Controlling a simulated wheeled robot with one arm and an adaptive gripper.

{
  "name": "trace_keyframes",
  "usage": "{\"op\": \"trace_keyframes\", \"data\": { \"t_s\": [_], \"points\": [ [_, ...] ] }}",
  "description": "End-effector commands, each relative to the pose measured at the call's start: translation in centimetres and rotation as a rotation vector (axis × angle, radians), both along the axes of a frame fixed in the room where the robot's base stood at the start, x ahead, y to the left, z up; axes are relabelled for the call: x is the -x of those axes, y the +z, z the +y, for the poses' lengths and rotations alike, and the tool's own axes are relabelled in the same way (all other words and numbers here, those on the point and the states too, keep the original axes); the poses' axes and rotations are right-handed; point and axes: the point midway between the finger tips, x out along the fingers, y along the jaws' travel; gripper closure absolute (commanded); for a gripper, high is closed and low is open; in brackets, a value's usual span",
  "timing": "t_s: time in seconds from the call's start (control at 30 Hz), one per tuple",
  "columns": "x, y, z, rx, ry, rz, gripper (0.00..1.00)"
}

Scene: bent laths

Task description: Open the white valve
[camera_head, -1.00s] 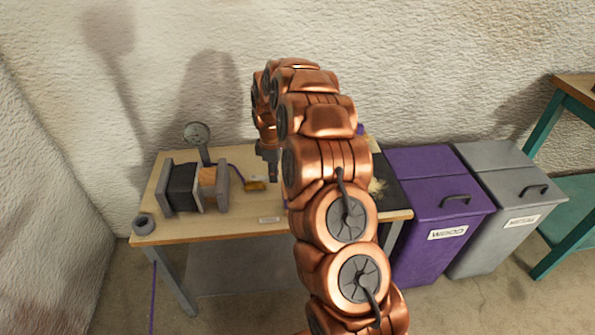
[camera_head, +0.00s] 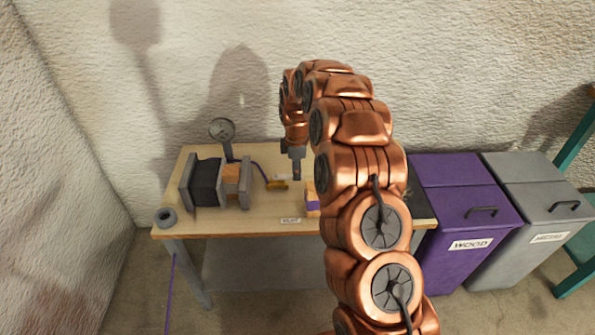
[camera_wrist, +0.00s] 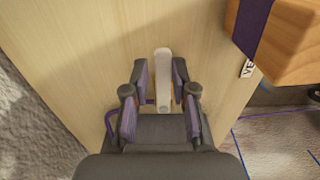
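The white valve shows in the wrist view as a slim white lever (camera_wrist: 162,75), with its near end between the fingers of my gripper (camera_wrist: 158,90). The fingers are open, with a gap on each side of the lever. I see no clear contact. In the head view my gripper (camera_head: 297,176) points down over the workbench, just right of a small brass-coloured fitting (camera_head: 277,184) with a purple line. I cannot make out the white lever there.
A wooden block with a purple band (camera_head: 312,198) lies right of my gripper. A spool-like clamp (camera_head: 207,184), a gauge (camera_head: 222,130) and a grey ring (camera_head: 166,217) are at the left of the workbench (camera_head: 255,222). Purple (camera_head: 465,212) and grey bins stand to the right.

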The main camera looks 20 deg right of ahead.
Motion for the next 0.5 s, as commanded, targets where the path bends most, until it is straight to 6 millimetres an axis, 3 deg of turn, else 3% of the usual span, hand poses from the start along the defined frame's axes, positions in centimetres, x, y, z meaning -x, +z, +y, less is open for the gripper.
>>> {"op": "trace_keyframes", "data": {
  "t_s": [0.17,0.5],
  "points": [
    [0.07,-0.01,-0.13,0.0,-0.002,0.002,0.57],
    [0.19,0.07,-0.22,0.0,-0.003,0.005,0.56]
  ]
}}
